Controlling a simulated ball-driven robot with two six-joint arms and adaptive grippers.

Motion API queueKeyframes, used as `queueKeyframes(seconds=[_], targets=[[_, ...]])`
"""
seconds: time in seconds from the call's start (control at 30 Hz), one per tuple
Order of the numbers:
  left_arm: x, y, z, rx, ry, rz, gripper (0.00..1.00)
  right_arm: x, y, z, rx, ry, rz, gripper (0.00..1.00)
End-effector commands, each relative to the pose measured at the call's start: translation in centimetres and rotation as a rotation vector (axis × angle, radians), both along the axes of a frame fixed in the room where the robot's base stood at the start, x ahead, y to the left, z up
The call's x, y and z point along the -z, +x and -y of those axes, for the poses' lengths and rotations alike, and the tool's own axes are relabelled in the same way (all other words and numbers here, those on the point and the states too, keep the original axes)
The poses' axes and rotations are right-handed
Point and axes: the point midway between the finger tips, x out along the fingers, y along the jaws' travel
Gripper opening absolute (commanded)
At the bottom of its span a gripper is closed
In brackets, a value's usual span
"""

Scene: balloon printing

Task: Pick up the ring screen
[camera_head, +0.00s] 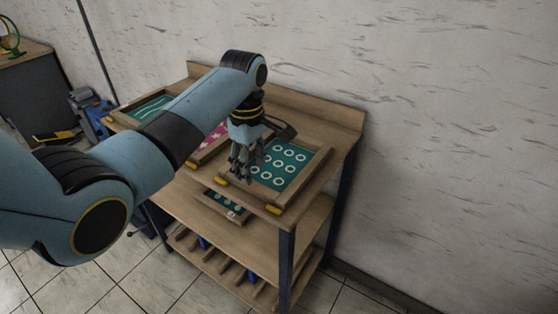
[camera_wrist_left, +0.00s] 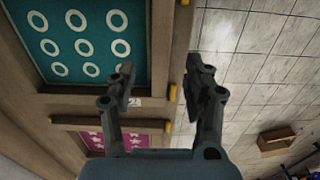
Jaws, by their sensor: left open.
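The ring screen, a wooden frame around a teal sheet with white rings (camera_head: 283,168), lies on the right part of the wooden table top. It also shows at the upper left of the left wrist view (camera_wrist_left: 62,57). My left gripper (camera_head: 241,178) is open and empty, pointing down at the screen's front left side and covering part of it in the head view. In the left wrist view its two fingers (camera_wrist_left: 158,82) stand apart, with the wooden frame edge between and beyond them. I cannot tell whether they touch it. My right gripper is not in view.
A pink screen with white stars (camera_head: 207,146) lies left of the ring screen, partly behind my arm. A teal wave screen (camera_head: 152,107) lies further left. A lower shelf (camera_head: 262,246) sits underneath. A wall stands behind the table.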

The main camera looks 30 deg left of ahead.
Motion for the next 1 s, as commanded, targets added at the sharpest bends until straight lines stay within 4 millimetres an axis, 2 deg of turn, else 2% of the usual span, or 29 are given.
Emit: queueKeyframes(seconds=[0.3,0.6,1.0], targets=[[4.5,-0.1,0.5,0.001,0.000,-0.002,0.51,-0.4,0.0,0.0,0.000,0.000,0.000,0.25],[5.1,-0.1,0.5,0.001,0.000,0.000,0.51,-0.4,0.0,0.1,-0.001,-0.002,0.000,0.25],[5.1,-0.1,0.5,0.001,0.000,0.000,0.00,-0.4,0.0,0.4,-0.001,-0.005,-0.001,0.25]])
